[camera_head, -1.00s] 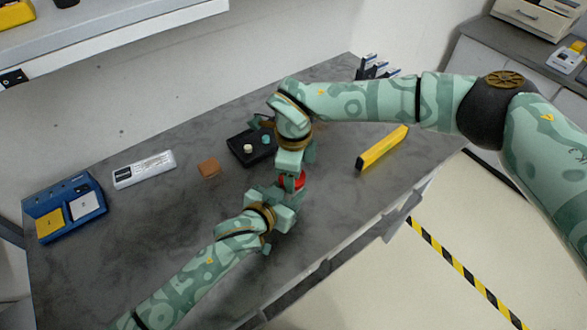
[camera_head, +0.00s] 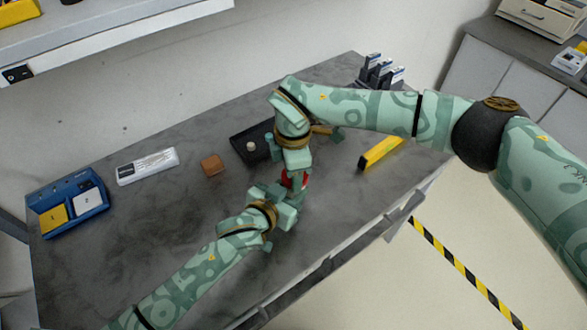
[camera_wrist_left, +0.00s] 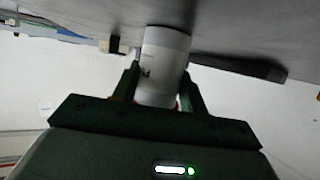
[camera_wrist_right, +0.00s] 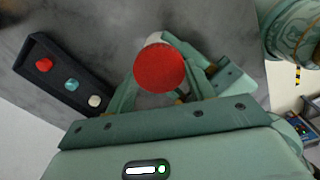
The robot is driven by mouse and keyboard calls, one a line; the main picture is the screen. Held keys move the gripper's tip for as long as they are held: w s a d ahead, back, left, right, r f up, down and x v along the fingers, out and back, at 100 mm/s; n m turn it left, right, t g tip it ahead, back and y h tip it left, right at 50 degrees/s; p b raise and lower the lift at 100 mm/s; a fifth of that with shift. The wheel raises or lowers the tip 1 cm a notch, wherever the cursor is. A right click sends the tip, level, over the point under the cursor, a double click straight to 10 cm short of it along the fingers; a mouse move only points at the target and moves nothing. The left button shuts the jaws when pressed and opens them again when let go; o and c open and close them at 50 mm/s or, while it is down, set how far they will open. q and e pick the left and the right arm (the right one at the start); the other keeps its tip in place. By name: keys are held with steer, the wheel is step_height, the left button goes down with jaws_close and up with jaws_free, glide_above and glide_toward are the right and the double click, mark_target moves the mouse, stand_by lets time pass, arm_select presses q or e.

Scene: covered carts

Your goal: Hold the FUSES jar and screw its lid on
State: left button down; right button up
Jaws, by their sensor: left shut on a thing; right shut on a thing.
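The FUSES jar (camera_wrist_left: 165,55) is a white cylinder in the left wrist view; its label print is too blurred to read. My left gripper (camera_head: 282,193) is shut around it above the table. The red lid (camera_wrist_right: 160,70) faces the right wrist camera, with a strip of the white jar behind its edge. In the head view only a bit of red lid (camera_head: 285,181) shows between the hands. My right gripper (camera_head: 297,172) is shut on the lid, directly above the left gripper. Whether the threads are engaged is hidden.
A black tray (camera_wrist_right: 38,78) beside the hands holds red, teal and white knobs. A brown block (camera_head: 211,165), a white device (camera_head: 147,167), a blue box (camera_head: 97,200) and a yellow bar (camera_head: 381,153) lie on the grey table (camera_head: 190,212). The table's front right is clear.

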steer(key=o, duration=1)
steer(key=shift+o, duration=0.2)
steer(key=shift+r, duration=0.15)
step_height(320, 180, up, 12)
arm_select(q)
steer(key=c, duration=0.7)
jaws_free()
steer(key=shift+s, duration=0.1)
